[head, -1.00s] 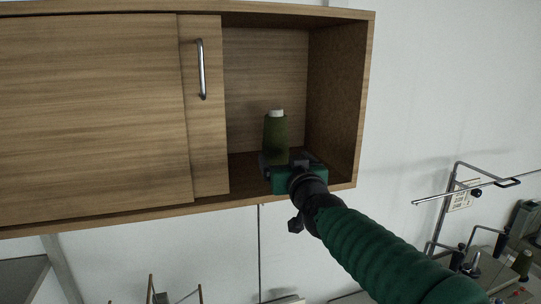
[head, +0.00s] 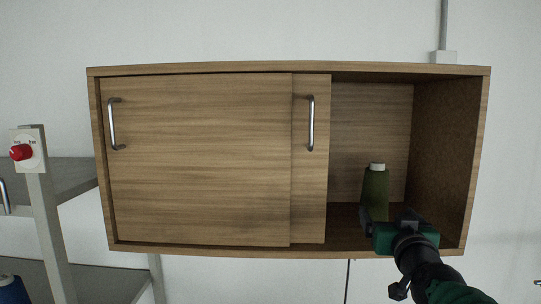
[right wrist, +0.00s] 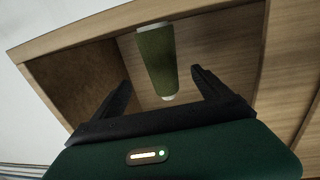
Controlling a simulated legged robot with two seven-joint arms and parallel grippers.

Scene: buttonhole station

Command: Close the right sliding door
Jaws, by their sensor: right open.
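The wooden cabinet (head: 300,69) hangs on the wall. Its right sliding door (head: 312,185) is slid left, mostly behind the left door (head: 200,165), leaving the right side open. The right door's metal handle (head: 311,123) is upright and free. My right gripper (head: 391,220) is open at the lower front of the opening, right of the door. In the right wrist view the cone (right wrist: 157,62) appears between and beyond the open fingers (right wrist: 163,92); no contact is evident. My left gripper is not in view.
A post with a red button (head: 21,152) stands at the left beside grey shelves (head: 75,180). A blue spool (head: 12,288) sits low at the left edge. The wall in front of the doors is clear.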

